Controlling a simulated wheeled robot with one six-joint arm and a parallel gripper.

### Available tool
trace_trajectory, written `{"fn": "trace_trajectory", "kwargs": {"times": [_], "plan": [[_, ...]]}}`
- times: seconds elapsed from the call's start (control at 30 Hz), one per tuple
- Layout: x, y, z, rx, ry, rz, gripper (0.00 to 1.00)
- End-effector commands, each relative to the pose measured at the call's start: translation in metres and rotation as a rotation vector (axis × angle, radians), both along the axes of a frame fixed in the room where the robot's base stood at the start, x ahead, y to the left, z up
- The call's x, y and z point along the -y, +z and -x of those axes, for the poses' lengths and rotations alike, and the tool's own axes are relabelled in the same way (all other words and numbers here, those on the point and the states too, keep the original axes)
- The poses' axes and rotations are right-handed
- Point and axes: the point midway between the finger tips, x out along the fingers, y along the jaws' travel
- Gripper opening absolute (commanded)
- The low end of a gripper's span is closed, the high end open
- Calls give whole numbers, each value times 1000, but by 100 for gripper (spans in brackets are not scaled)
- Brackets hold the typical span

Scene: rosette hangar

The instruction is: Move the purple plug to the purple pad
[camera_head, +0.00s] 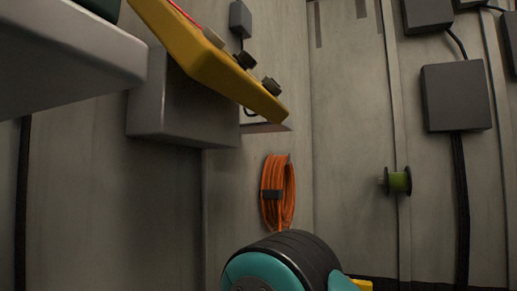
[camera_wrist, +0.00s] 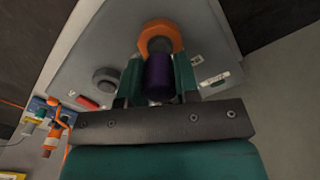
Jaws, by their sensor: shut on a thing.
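My gripper (camera_wrist: 158,72) shows in the wrist view, with its two green fingers closed on the sides of the purple plug (camera_wrist: 158,75). The plug is a dark purple cylinder between the fingers. An orange ring-like piece (camera_wrist: 176,34) with a grey middle lies just beyond the plug, over a grey surface (camera_wrist: 115,50). I cannot tell whether the plug touches it. No purple pad can be made out in either view. The head view shows neither the plug nor the gripper's fingers.
The wrist view shows a grey round piece (camera_wrist: 105,80), a red piece (camera_wrist: 87,102) and an orange item (camera_wrist: 57,128) at left. In the head view, a yellow panel (camera_head: 205,65) juts out beside a grey box (camera_head: 180,110). An orange cable coil (camera_head: 278,190) hangs on the wall.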

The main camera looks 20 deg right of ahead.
Motion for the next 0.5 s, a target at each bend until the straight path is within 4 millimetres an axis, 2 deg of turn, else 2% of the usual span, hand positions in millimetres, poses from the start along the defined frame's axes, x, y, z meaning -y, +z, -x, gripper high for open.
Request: {"fn": "trace_trajectory", "kwargs": {"times": [0.5], "plan": [[0,23,0,0,0,0,0]]}}
